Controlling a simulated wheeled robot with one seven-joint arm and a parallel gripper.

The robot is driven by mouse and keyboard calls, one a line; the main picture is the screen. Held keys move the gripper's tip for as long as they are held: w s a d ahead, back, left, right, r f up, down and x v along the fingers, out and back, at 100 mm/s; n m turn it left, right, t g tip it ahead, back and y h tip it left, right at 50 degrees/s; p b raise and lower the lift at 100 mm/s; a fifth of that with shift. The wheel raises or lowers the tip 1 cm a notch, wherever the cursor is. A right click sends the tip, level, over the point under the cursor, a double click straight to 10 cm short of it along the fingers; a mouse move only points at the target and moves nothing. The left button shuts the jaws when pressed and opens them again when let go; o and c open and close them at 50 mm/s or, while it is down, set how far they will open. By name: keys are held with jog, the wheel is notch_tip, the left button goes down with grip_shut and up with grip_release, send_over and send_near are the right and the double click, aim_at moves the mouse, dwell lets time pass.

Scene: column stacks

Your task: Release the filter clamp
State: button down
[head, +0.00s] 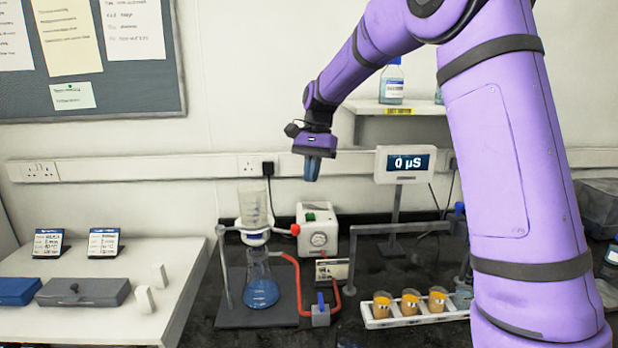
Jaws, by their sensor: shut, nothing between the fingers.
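My gripper (313,172) hangs pointing down, shut and empty, above and to the right of the filter set. The filter set has a clear graduated funnel (254,203) on top of a flask (262,288) holding blue liquid. A white and blue band (255,234), possibly the filter clamp, sits at the joint between funnel and flask. Whether it is fastened is too small to tell. A red tube (298,280) runs from the flask to a small grey block with a blue lever (321,308). My gripper touches none of these.
A white pump box (318,232) with a dial stands behind the filter set. A display reading 0 µS (405,164) is on a post to the right. A white rack (413,318) holds orange-filled cups. A white side table (100,330) stands left. A wall shelf (400,107) carries bottles.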

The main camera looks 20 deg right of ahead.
jog(key=s+a+f, duration=0.4)
jog(key=f, duration=0.3)
jog(key=shift+s+a+f, duration=0.15)
jog(key=shift+s+a, duration=0.15)
jog(key=shift+s, duration=0.1)
